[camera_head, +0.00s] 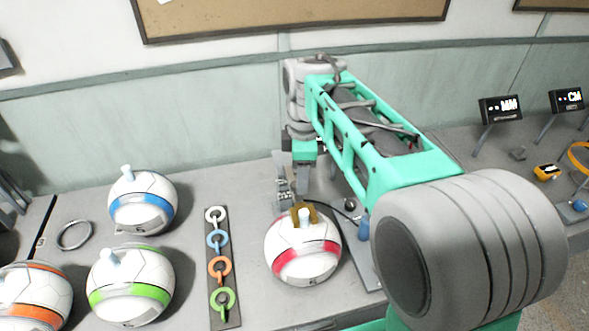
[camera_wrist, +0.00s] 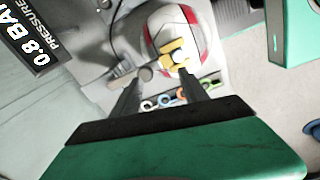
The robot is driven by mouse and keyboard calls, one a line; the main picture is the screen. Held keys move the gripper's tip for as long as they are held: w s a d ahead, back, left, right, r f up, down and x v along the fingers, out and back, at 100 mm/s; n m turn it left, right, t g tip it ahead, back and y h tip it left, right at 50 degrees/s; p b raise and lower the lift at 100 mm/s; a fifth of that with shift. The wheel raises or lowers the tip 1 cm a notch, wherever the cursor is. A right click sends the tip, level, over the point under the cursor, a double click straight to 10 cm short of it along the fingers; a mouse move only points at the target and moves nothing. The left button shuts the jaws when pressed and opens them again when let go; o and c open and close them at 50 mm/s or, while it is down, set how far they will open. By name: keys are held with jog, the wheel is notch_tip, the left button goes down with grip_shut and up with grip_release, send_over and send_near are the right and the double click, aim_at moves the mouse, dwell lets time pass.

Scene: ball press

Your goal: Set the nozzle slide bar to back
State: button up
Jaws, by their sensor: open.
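A white ball with a red band (camera_head: 303,262) sits at the press in the middle of the bench. A yellow forked bracket (camera_head: 313,213) lies against its top around a pale stub. The bracket (camera_wrist: 172,54) and ball (camera_wrist: 196,28) also show in the wrist view. A grey metal mechanism (camera_head: 282,180) stands behind the ball; I cannot tell which part is the slide bar. In the wrist view, a grey round-ended bar (camera_wrist: 146,74) lies near the bracket. My gripper (camera_wrist: 160,86) is open, its fingers apart and nothing visibly held. In the head view my arm partly hides the press.
Balls with blue (camera_head: 141,212), green (camera_head: 131,288) and orange bands (camera_head: 35,297) stand at left. A dark strip with several coloured rings (camera_head: 221,267) lies beside the red-banded ball. A pressure display (camera_wrist: 42,50) is at the wrist view's left. Small displays (camera_head: 500,109) stand at right.

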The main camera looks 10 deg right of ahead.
jog(key=w+n, duration=0.2)
jog(key=w+r+n, duration=0.1)
jog(key=n, duration=0.1)
jog(key=shift+w+a+r+n+g+p, duration=0.1)
jog(key=shift+w+r+n+g+p, duration=0.1)
jog(key=shift+w+n+g+p, duration=0.2)
jog(key=shift+w+n, duration=0.15)
jog(key=shift+n, duration=0.25)
notch_tip(320, 180, down, 8)
jog(key=shift+r+p, duration=0.15)
jog(key=shift+p, duration=0.45)
grip_shut()
